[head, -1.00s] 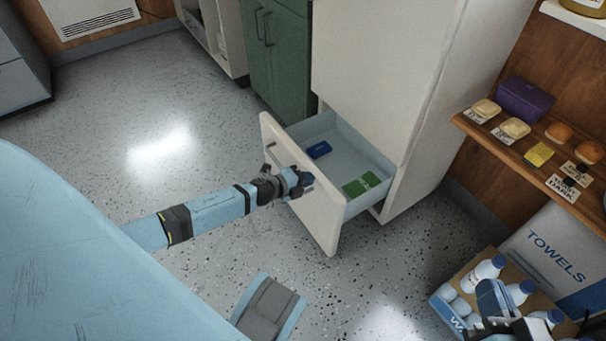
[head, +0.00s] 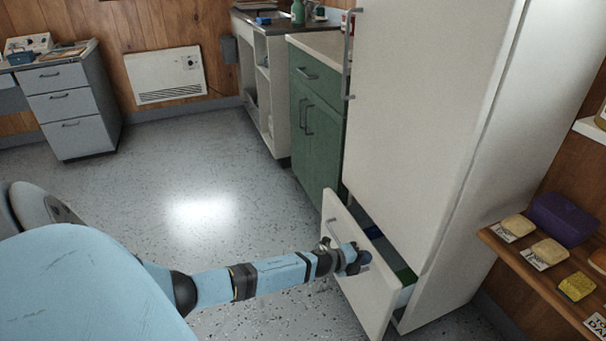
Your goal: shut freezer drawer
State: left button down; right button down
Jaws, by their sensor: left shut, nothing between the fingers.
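The freezer drawer (head: 358,258) is at the bottom of the tall white fridge-freezer (head: 430,130) and stands partly open. A strip of its inside shows, with part of a green packet (head: 405,276) and a bit of a blue item (head: 373,231). The drawer front carries a slim metal handle (head: 333,232). My left gripper (head: 362,261) is shut and empty at the drawer front, beside the handle, and seems to touch the front's outer face. My right gripper is out of view.
A green cabinet (head: 318,120) stands left of the fridge-freezer. A wooden shelf (head: 545,285) with buns, a purple box (head: 562,218) and a yellow sponge (head: 576,287) is at the right. The floor (head: 190,190) to the left is clear.

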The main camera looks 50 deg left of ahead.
aim_at(375, 254)
pick_arm(q)
jog(key=shift+w+d, duration=0.25)
jog(key=shift+w, duration=0.4)
jog(key=shift+w+d, duration=0.3)
jog(key=shift+w, duration=0.3)
jog(key=shift+w+d, duration=0.25)
jog(key=shift+w, duration=0.4)
